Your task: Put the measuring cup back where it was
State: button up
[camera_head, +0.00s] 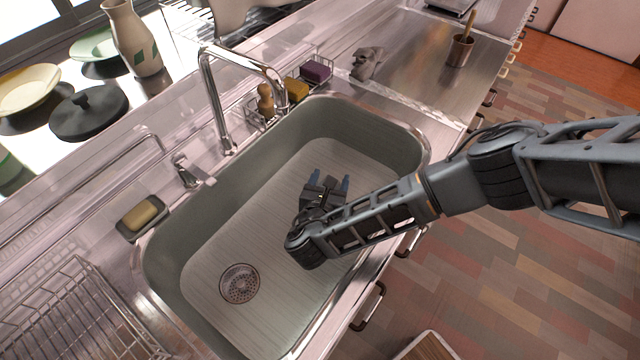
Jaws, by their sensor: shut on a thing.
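My gripper (330,182) is over the sink basin, a little right of its middle, at the end of my arm reaching in from the right. Its blue-tipped fingers point away from the camera. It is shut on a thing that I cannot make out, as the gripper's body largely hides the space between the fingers. I cannot clearly pick out a measuring cup anywhere in view.
The sink (215,225) has a round drain (239,283) and raised rims. A tall faucet (206,95) arches over its back edge. A sponge holder (143,216) and dish rack (75,310) are left. A mortar (460,50) stands on the back-right counter, beside clear steel.

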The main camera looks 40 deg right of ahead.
jog(key=shift+s+d+r, duration=0.3)
jog(key=shift+d+r, duration=0.15)
jog(key=shift+d, duration=0.2)
jog(key=shift+s+d+r, duration=0.25)
jog(key=shift+d+r, duration=0.15)
jog(key=shift+d, duration=0.2)
jog(key=shift+w, duration=0.1)
